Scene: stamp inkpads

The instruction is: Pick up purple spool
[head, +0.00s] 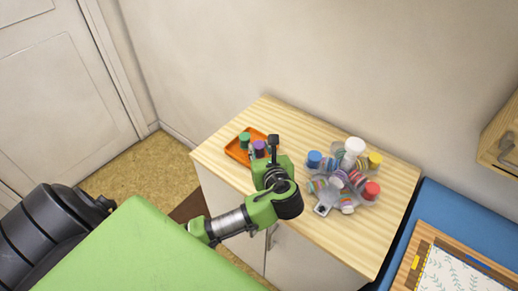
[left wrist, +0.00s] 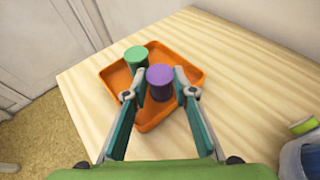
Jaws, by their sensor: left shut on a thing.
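The purple spool (left wrist: 160,76) stands upright between the fingers of my left gripper (left wrist: 159,90), which is shut on it. In the head view the purple spool (head: 259,147) shows just left of my left gripper, partly hidden by it. The spool is over the orange tray (left wrist: 193,58); I cannot tell whether it still touches the tray's floor. A green spool (left wrist: 136,56) stands beside it in the tray, to the upper left, close to the left finger. My right gripper is not in view.
The tray is on the left end of a light wooden cabinet top (head: 300,125). Right of my arm is a crowd of tape rolls and jars, including a blue-capped jar (head: 314,158), a white-capped one (head: 354,146) and a red-capped one (head: 370,190). A wall runs behind.

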